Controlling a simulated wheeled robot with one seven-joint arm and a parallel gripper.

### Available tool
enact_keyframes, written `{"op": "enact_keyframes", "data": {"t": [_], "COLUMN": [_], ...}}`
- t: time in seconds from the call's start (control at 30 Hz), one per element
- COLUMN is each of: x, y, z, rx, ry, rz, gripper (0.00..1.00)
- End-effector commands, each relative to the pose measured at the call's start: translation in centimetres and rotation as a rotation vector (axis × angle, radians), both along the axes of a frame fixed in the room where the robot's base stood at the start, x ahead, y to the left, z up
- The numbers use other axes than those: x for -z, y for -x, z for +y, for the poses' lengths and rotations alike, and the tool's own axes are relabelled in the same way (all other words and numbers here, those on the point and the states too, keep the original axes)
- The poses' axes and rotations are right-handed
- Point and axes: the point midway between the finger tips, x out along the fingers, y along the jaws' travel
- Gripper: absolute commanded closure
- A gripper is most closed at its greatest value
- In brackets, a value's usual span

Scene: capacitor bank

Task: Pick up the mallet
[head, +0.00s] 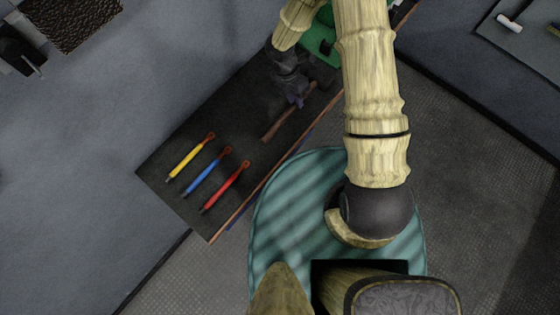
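The mallet (277,128) shows as a brown wooden handle on the dark mat, slanting from lower left to upper right. Its upper end and head are hidden by or blend into my gripper. My gripper (300,97) is dark and hangs over the upper end of the handle, with a small purplish part beside it. The fingers are too dark and small to tell whether they are open or shut, or whether they touch the mallet.
On the dark mat (165,160) to the left lie a yellow tool (186,160), a blue tool (207,174) and a red tool (224,190). A green object (318,42) is behind my arm. A white cylinder (508,22) lies on the panel at upper right.

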Motion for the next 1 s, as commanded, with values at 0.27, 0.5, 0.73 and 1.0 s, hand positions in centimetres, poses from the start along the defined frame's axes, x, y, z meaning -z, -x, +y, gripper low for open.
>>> {"op": "enact_keyframes", "data": {"t": [0.27, 0.5, 0.73, 1.0], "x": [1.76, 1.92, 1.99, 1.92], "y": [1.44, 1.44, 1.43, 1.41], "z": [-0.87, -0.84, -0.93, -1.15], "rx": [0.006, 0.005, 0.004, 0.008], "ry": [0.012, 0.011, 0.013, 0.018], "rz": [0.037, 0.038, 0.039, 0.041], "gripper": [0.68, 0.68, 1.0, 1.0]}}
